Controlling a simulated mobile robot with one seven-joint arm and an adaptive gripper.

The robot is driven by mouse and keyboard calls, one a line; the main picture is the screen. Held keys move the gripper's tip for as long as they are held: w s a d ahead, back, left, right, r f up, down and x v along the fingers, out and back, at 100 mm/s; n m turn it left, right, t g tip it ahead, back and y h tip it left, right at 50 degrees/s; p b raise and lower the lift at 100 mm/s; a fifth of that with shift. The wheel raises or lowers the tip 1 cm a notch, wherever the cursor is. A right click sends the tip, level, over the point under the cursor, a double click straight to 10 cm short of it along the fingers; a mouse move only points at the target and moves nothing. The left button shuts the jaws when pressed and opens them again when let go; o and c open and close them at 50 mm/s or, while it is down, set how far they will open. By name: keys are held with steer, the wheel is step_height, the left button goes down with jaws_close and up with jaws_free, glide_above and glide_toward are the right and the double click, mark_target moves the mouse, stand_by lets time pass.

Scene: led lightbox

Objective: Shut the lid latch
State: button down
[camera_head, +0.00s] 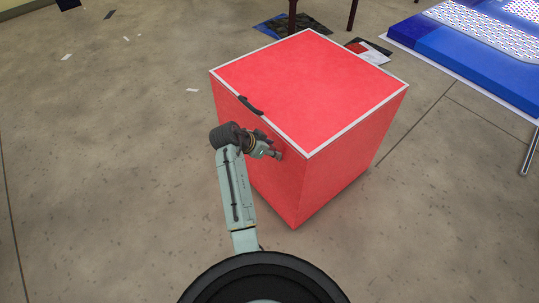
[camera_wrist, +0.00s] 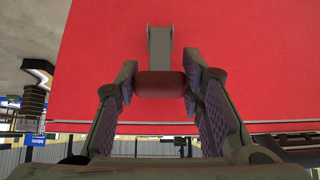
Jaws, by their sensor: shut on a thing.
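The red box (camera_head: 310,80) stands on the floor, with a flat red lid edged in white; no gap shows under the lid. In the wrist view, the latch (camera_wrist: 159,46) shows as a grey bar against the red side, with a dark red rounded grip (camera_wrist: 161,84) at its near end. My gripper (camera_head: 274,153) is at the box's near-left side, below the lid's edge. In the wrist view, my gripper (camera_wrist: 160,80) has its fingers closed on both sides of the dark red grip. In the head view, the latch is hidden by my gripper.
A dark curved piece (camera_head: 250,105) sits on the lid's left edge, just above my gripper. A blue padded platform (camera_head: 465,55) lies at the right. Flat printed sheets (camera_head: 290,24) lie behind the box. The floor at left is mostly clear, with small scraps.

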steer(key=shift+w+d+r, duration=0.2)
steer(key=shift+d+r, duration=0.05)
steer(key=shift+r, duration=0.1)
steer(key=c, duration=1.3)
jaws_free()
steer(key=shift+o, duration=1.3)
steer(key=shift+s+a+f, duration=0.1)
steer(key=shift+f, duration=0.05)
steer(key=v, duration=1.2)
